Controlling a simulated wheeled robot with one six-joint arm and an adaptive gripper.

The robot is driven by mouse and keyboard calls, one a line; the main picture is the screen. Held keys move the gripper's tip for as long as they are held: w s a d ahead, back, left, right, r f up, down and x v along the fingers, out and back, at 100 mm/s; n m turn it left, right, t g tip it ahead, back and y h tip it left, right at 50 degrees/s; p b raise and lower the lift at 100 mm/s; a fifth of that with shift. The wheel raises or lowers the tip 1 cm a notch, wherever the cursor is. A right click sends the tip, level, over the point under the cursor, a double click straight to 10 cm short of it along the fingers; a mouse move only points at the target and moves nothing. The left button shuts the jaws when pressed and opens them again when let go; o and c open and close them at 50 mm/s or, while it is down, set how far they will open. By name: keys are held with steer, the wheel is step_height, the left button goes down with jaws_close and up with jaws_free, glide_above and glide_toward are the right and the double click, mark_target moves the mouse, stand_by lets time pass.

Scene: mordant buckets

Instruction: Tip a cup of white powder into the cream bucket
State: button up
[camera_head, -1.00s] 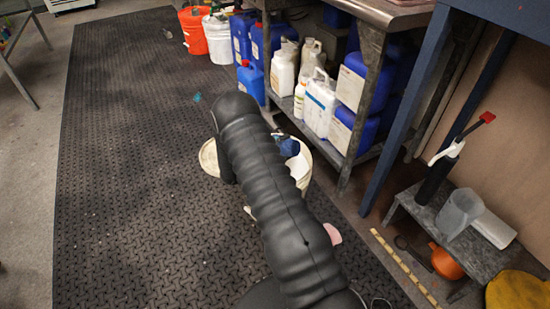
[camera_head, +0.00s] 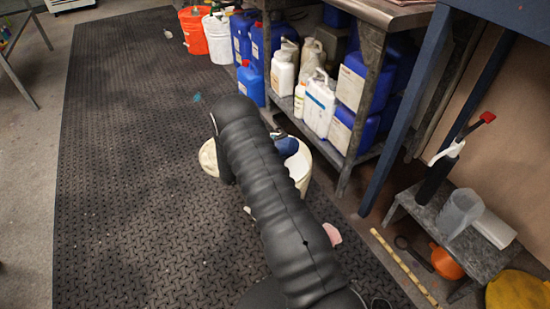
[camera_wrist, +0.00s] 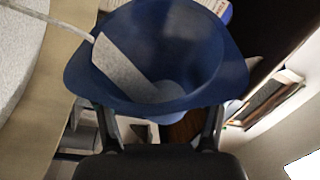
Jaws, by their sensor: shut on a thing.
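The cream bucket (camera_head: 304,172) stands on the black mat, its middle hidden behind my arm. A blue cup (camera_head: 288,147) shows just right of my arm, over the bucket's far side; I cannot tell its exact height. In the wrist view my gripper (camera_wrist: 160,128) is shut on the blue cup (camera_wrist: 215,60), with one finger on each side. I see into the cup's flared mouth; its inside looks blue and I make out no white powder. A pale grey strip on a wire (camera_wrist: 122,68) crosses the cup's mouth. A curved cream rim (camera_wrist: 45,95) with a speckled white surface is at left.
A metal shelf (camera_head: 356,148) with blue and white jugs stands close behind and right of the bucket. An orange bucket (camera_head: 193,32) and a white bucket (camera_head: 219,40) stand farther back. A low grey stand (camera_head: 483,258) is at right. The mat at left is clear.

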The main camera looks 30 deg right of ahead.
mark_target(290, 153)
steer(key=shift+w+r+n, duration=0.1)
steer(key=shift+n, duration=0.2)
steer(key=shift+s+d+m, duration=0.2)
steer(key=shift+s+m, duration=0.2)
steer(key=shift+m, duration=0.5)
steer(key=shift+s+d+f+m+y, duration=0.15)
steer(key=shift+s+f+m+y, duration=0.2)
steer(key=shift+m, duration=0.25)
steer(key=shift+s+d+f+m+y, duration=0.2)
steer(key=shift+f+m+y, duration=0.15)
steer(key=shift+m, duration=0.25)
steer(key=shift+s+f+m+y, duration=0.2)
steer(key=shift+f+m+y, duration=0.1)
steer(key=shift+m, duration=0.3)
